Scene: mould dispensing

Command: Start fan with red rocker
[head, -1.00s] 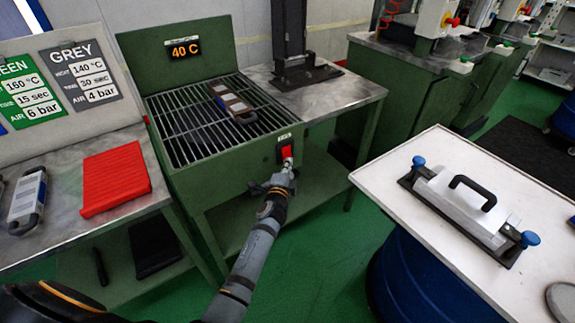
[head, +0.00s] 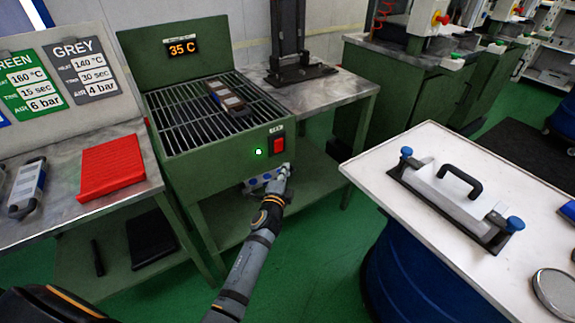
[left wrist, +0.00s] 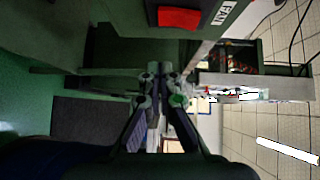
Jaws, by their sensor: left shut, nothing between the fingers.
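The red rocker (head: 278,145) is on the front panel of the green cooling station (head: 205,165), near its right end. It also shows in the left wrist view (left wrist: 180,18). A small green-white lamp (head: 258,152) glows left of the rocker. The display (head: 183,48) reads 35 C. My left gripper (head: 286,169) is just below the rocker, apart from it. In the left wrist view its fingers (left wrist: 153,70) are together and empty. My right gripper is out of view.
A mould (head: 228,97) lies on the station's slatted grate. A red ribbed block (head: 110,167) and another mould (head: 27,188) are on the left bench. A white table (head: 415,220) at right carries a metal fixture with a black handle (head: 461,180).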

